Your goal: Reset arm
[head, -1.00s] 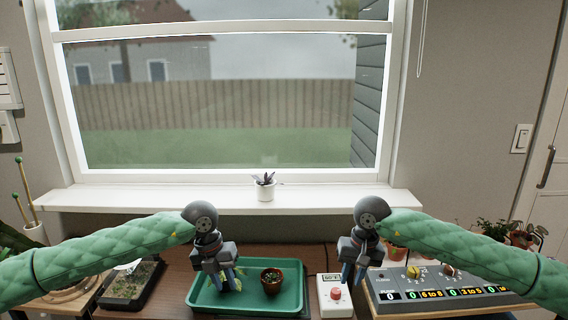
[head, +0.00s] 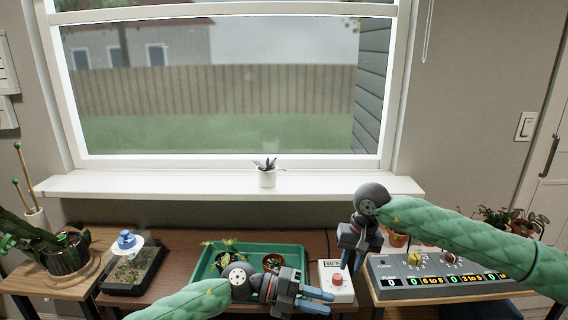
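My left gripper (head: 318,299) is low at the front, turned sideways with its blue-tipped fingers pointing right. The fingers are spread apart with nothing between them. It is in front of the green tray (head: 205,262) and hides part of it. My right gripper (head: 352,262) hangs with its fingers pointing down, above the table near the white box with a red knob (head: 323,267). I see no object in it, but its finger gap is not clear from this angle.
The tray holds a leafy plant (head: 222,250) and a small potted plant (head: 273,262). A control panel (head: 440,284) stands at right. A seedling tray (head: 130,275) with a blue-topped item (head: 127,241) and a cactus pot (head: 66,255) are at left. A white pot (head: 267,178) stands on the sill.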

